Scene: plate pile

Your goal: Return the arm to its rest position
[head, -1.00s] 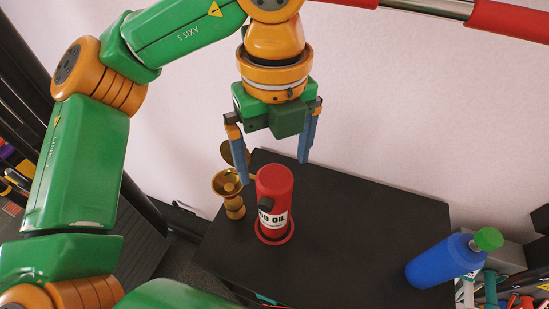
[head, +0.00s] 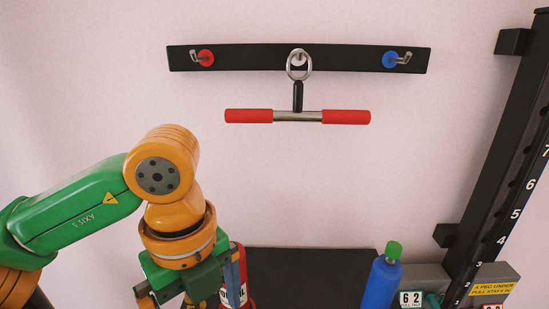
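My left arm comes in from the left, and its gripper (head: 190,296) points down at the bottom of the head view. Its two fingers are spread wide apart and their tips are cut off by the lower edge. I see nothing held between them. A red bottle (head: 243,290) with a white label stands on the black table behind the right finger, partly hidden by it. I cannot tell the depth gap between them. My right gripper is not in view.
The black table top (head: 310,275) is clear to the right of the red bottle. A blue bottle (head: 381,285) with a green cap stands at its right. A red-gripped bar (head: 297,116) hangs from a black wall rack (head: 340,58). A black numbered upright (head: 505,150) stands at right.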

